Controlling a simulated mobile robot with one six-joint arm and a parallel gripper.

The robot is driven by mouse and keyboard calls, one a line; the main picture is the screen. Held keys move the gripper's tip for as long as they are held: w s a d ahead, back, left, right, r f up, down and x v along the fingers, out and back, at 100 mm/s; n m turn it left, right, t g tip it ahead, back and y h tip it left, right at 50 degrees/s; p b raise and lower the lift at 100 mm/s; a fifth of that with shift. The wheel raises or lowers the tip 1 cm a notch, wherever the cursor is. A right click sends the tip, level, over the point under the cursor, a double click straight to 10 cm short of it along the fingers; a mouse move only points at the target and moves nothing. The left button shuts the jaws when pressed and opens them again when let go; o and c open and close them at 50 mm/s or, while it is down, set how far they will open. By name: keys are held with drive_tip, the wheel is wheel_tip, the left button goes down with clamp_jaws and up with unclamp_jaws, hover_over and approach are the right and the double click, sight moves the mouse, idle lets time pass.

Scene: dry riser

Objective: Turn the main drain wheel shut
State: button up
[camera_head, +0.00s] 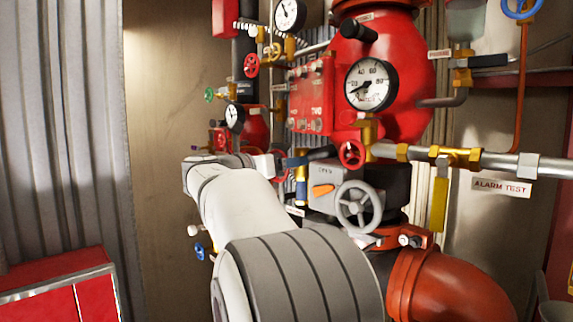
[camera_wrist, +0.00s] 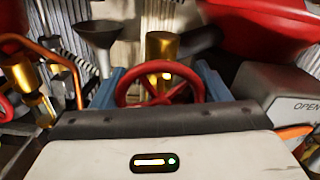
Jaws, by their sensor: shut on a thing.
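A red spoked handwheel (camera_wrist: 158,94) on a brass valve (camera_wrist: 165,48) fills the middle of the wrist view. I take it as the main drain wheel, though no label for it is readable. My gripper (camera_wrist: 160,82) has a blue finger on each side of the wheel's rim and is shut on it. In the head view my gripper (camera_head: 285,163) is among the pipes left of the grey valve box. There the held wheel is mostly hidden by my gripper, and its turn position cannot be told.
A grey valve box with a grey handwheel (camera_head: 358,206) is close to the right of my gripper. Another red wheel (camera_head: 352,153) is just above it. A pressure gauge (camera_head: 371,84) and the big red valve body (camera_head: 395,45) stand above. A grey funnel (camera_wrist: 97,38) is behind left.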

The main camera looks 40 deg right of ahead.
drive_tip(key=shift+a+f+m+b, duration=0.1)
drive_tip(key=shift+f+m+b, duration=0.1)
drive_tip(key=shift+m+b, duration=4.5)
drive_tip(key=shift+d+f+m+b, duration=0.15)
drive_tip(key=shift+m+b, duration=1.95)
drive_tip(key=shift+m, duration=5.05)
drive_tip(key=shift+a+f+m+b, duration=0.2)
drive_tip(key=shift+m+b, duration=3.2)
drive_tip(key=shift+m, duration=2.55)
drive_tip(key=shift+r, duration=0.1)
